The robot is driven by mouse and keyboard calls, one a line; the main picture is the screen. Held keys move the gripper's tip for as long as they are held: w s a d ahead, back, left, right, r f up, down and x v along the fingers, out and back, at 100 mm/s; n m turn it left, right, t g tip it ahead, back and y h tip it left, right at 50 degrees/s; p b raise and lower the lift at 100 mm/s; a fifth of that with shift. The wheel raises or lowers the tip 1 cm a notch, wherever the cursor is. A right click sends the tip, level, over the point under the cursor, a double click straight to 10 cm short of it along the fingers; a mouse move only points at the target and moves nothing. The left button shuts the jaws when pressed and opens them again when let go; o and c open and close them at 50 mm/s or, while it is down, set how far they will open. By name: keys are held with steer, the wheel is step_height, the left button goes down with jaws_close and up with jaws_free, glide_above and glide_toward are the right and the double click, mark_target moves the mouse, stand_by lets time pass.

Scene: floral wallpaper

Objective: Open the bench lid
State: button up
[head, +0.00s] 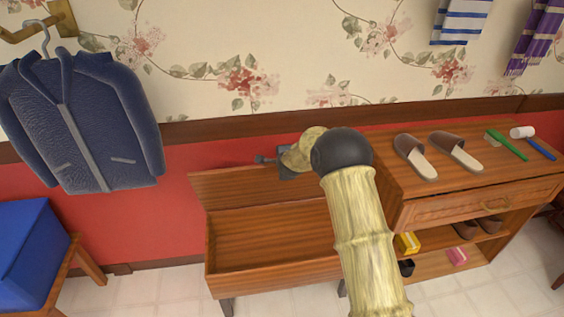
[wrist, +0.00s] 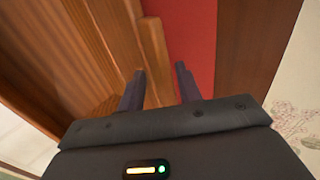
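The wooden bench (head: 272,284) stands against the red lower wall, left of the shoe cabinet. Its lid (head: 235,184) is raised and stands roughly upright at the back, and the inside of the box shows below it. My gripper (head: 264,160) is at the lid's upper edge, partly hidden by my own arm. In the wrist view, the two dark fingers of my gripper (wrist: 160,85) are apart. A wooden edge of the lid (wrist: 155,62) lies beside and partly between them, with red wall behind. I cannot tell whether a finger touches the lid.
A wooden cabinet (head: 428,214) with slippers (head: 455,152) and brushes (head: 508,145) on top stands close on the right. A blue jacket (head: 80,120) hangs at left above a blue-topped stool (head: 28,255). Tiled floor is clear between stool and bench.

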steer(key=shift+s+r, duration=0.2)
steer(key=v, duration=1.7)
steer(key=s+d+f+n+g+h, duration=0.1)
steer(key=s+d+n+g, duration=0.2)
steer(key=s+d+n, duration=0.5)
steer(key=s+d+f+n+g+h, duration=0.1)
steer(key=s+d+n+g, duration=0.15)
steer(key=s, duration=0.85)
steer(key=s+d+n+g, duration=0.2)
steer(key=s+d+n, duration=0.4)
steer(key=s, duration=0.4)
step_height(320, 180, up, 16)
steer(key=m+p, duration=0.1)
steer(key=p, duration=1.5)
steer(key=shift+w+d+p, duration=0.2)
steer(key=shift+p, duration=0.1)
